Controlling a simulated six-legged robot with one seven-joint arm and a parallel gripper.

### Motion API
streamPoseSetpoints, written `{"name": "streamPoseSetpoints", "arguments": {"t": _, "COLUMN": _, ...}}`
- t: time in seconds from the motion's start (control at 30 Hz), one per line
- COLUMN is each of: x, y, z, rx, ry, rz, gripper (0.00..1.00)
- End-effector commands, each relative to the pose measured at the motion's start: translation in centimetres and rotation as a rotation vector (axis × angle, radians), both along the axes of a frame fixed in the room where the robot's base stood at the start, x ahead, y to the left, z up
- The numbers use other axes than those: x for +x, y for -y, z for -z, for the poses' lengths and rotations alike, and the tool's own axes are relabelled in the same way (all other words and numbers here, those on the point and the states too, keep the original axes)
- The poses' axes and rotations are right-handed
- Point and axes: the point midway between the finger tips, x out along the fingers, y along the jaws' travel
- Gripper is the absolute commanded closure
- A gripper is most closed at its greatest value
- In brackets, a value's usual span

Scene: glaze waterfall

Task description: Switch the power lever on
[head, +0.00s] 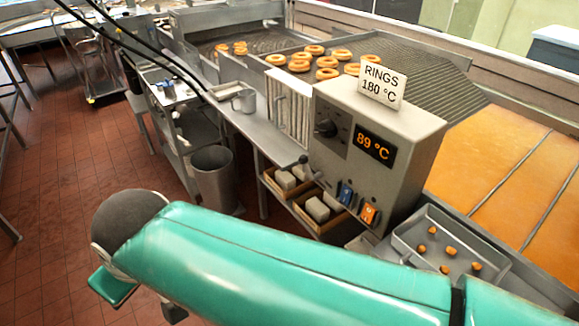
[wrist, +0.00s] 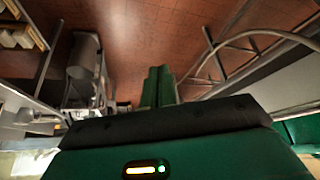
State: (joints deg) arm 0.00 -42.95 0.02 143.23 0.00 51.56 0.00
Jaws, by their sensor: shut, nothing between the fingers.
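A grey control box (head: 375,150) stands right of centre in the head view, with a black dial and a display reading 89 °C. A short lever (head: 309,169) with a dark ball knob sticks out low at its left front, its knob up and to the left. A blue switch (head: 345,193) and an orange switch (head: 369,213) sit low on the front. My gripper (wrist: 158,70) shows in the wrist view with its green fingers together and empty, over the red tiled floor. It is away from the lever, which I cannot make out in the wrist view.
My green arm crosses the front of the head view. A sign (head: 381,85) reading RINGS 180 °C stands on the box. A tray (head: 450,245) with several small brown pieces lies right. A metal bin (head: 213,178) stands left of the counter. Open tiled floor (head: 70,180) lies left.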

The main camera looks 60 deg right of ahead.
Motion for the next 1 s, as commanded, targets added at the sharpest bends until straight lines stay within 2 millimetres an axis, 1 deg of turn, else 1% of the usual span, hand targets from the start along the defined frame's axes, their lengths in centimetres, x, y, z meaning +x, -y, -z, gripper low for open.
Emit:
{"name": "streamPoseSetpoints", "arguments": {"t": 0.17, "x": 0.0, "y": 0.0, "z": 0.0, "rx": -0.001, "ry": 0.000, "rz": 0.000, "gripper": 1.00}}
{"name": "streamPoseSetpoints", "arguments": {"t": 0.23, "x": 0.1, "y": 0.4, "z": 0.2, "rx": -0.013, "ry": -0.009, "rz": 0.000, "gripper": 1.00}}
{"name": "streamPoseSetpoints", "arguments": {"t": 0.27, "x": 0.2, "y": 0.8, "z": 0.3, "rx": -0.025, "ry": -0.017, "rz": 0.001, "gripper": 1.00}}
{"name": "streamPoseSetpoints", "arguments": {"t": 0.37, "x": 0.8, "y": 3.1, "z": 1.2, "rx": -0.101, "ry": -0.067, "rz": 0.002, "gripper": 1.00}}
{"name": "streamPoseSetpoints", "arguments": {"t": 0.47, "x": 1.6, "y": 7.0, "z": 2.7, "rx": -0.230, "ry": -0.161, "rz": -0.010, "gripper": 1.00}}
{"name": "streamPoseSetpoints", "arguments": {"t": 0.5, "x": 1.9, "y": 9.0, "z": 3.3, "rx": -0.291, "ry": -0.209, "rz": -0.021, "gripper": 1.00}}
{"name": "streamPoseSetpoints", "arguments": {"t": 0.57, "x": 2.2, "y": 12.0, "z": 4.3, "rx": -0.383, "ry": -0.290, "rz": -0.042, "gripper": 1.00}}
{"name": "streamPoseSetpoints", "arguments": {"t": 0.6, "x": 2.3, "y": 14.1, "z": 4.9, "rx": -0.444, "ry": -0.345, "rz": -0.060, "gripper": 1.00}}
{"name": "streamPoseSetpoints", "arguments": {"t": 0.67, "x": 2.4, "y": 17.2, "z": 5.8, "rx": -0.531, "ry": -0.431, "rz": -0.092, "gripper": 1.00}}
{"name": "streamPoseSetpoints", "arguments": {"t": 0.7, "x": 2.4, "y": 19.2, "z": 6.3, "rx": -0.585, "ry": -0.489, "rz": -0.116, "gripper": 1.00}}
{"name": "streamPoseSetpoints", "arguments": {"t": 0.77, "x": 2.3, "y": 22.2, "z": 7.1, "rx": -0.663, "ry": -0.581, "rz": -0.156, "gripper": 1.00}}
{"name": "streamPoseSetpoints", "arguments": {"t": 0.8, "x": 2.2, "y": 24.2, "z": 7.6, "rx": -0.712, "ry": -0.643, "rz": -0.190, "gripper": 1.00}}
{"name": "streamPoseSetpoints", "arguments": {"t": 0.87, "x": 1.9, "y": 27.1, "z": 8.3, "rx": -0.781, "ry": -0.738, "rz": -0.242, "gripper": 1.00}}
{"name": "streamPoseSetpoints", "arguments": {"t": 0.9, "x": 1.7, "y": 29.0, "z": 8.8, "rx": -0.824, "ry": -0.803, "rz": -0.279, "gripper": 1.00}}
{"name": "streamPoseSetpoints", "arguments": {"t": 1.0, "x": 1.2, "y": 33.4, "z": 10.0, "rx": -0.917, "ry": -0.957, "rz": -0.387, "gripper": 1.00}}
